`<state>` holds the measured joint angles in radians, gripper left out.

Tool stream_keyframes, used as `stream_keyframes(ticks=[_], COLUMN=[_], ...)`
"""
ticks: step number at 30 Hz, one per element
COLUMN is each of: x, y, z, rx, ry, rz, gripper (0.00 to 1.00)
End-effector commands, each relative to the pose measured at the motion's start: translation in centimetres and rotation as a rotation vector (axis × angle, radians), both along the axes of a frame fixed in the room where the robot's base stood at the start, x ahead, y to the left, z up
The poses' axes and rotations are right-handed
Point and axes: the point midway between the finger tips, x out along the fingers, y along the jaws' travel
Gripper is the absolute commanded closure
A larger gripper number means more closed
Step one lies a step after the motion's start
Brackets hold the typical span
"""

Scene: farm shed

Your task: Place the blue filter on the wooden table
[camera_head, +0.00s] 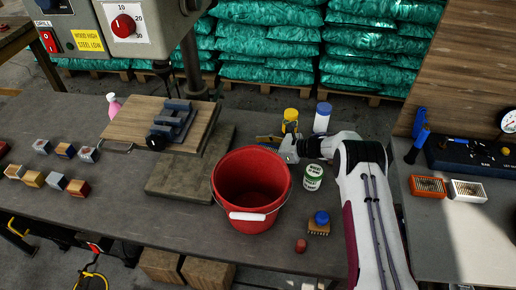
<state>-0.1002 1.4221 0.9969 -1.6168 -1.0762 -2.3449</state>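A blue-and-white cylinder (322,117), which looks like the blue filter, stands upright on the grey bench (110,215) behind my arm. A similar yellow-topped cylinder (290,117) stands to its left. My gripper (268,139) points left, low behind the red bucket and just in front of the yellow cylinder. Its fingers are small and partly hidden, so I cannot tell whether they are open or hold anything. A wooden table edge (12,36) shows at the far upper left.
The red bucket (233,190) stands in front of my gripper. A labelled white-and-green can (313,177) and a blue-knobbed brush (320,222) are near my arm. Several small blocks (55,181) lie at left. The drill machine (140,25) overhangs the board.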

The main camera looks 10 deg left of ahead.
Motion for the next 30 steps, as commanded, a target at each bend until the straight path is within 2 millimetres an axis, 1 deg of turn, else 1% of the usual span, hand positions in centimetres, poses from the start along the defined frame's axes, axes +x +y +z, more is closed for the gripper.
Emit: stream_keyframes(ticks=[5, 10, 13, 15, 24, 30], x=[0.0, -0.3, -0.6, -0.5, -0.5, -0.5], y=[-0.5, -1.9, -3.0, -2.7, -2.7, -2.7], z=[0.1, 0.7, 1.2, 2.1, 5.6, 7.3], rx=[0.000, -0.001, 0.000, 0.001, 0.001, 0.001], ry=[0.001, -0.001, 0.001, -0.002, -0.001, -0.002], rz=[-0.001, -0.001, -0.001, 0.001, 0.000, 0.001], gripper=[0.39, 0.39, 0.39, 0.39, 0.39, 0.39])
